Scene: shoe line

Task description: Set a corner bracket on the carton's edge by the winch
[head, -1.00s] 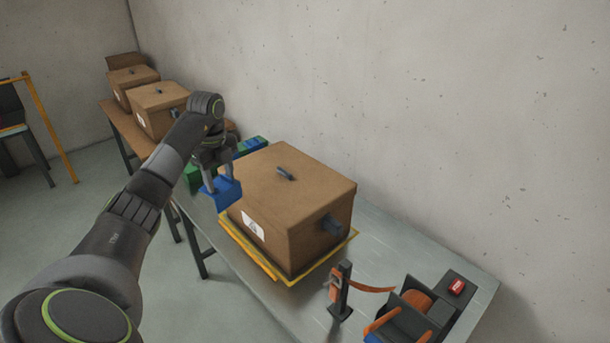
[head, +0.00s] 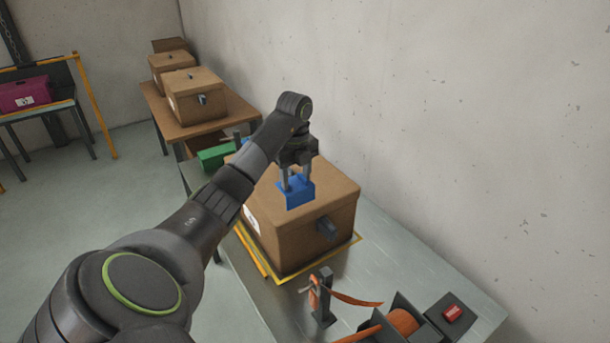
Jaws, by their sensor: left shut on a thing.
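A brown carton (head: 270,224) stands on a yellow-edged spot on the grey table, with a dark handle (head: 327,229) on its side facing the winch. The winch (head: 400,325), with an orange strap roll, sits at the front right of the table, cut off by the lower picture edge. My left gripper (head: 297,182) points down over the carton's top, shut on a blue corner bracket (head: 297,194). The bracket appears at or just above the top edge nearest the winch; I cannot tell whether it touches. My right gripper is not in view.
A dark post (head: 322,298) with an orange strap stands between carton and winch. A red button (head: 452,312) is at the right. A green box (head: 216,156) lies behind the carton. More cartons (head: 192,96) stand on a brown table at the back. A concrete wall borders the right.

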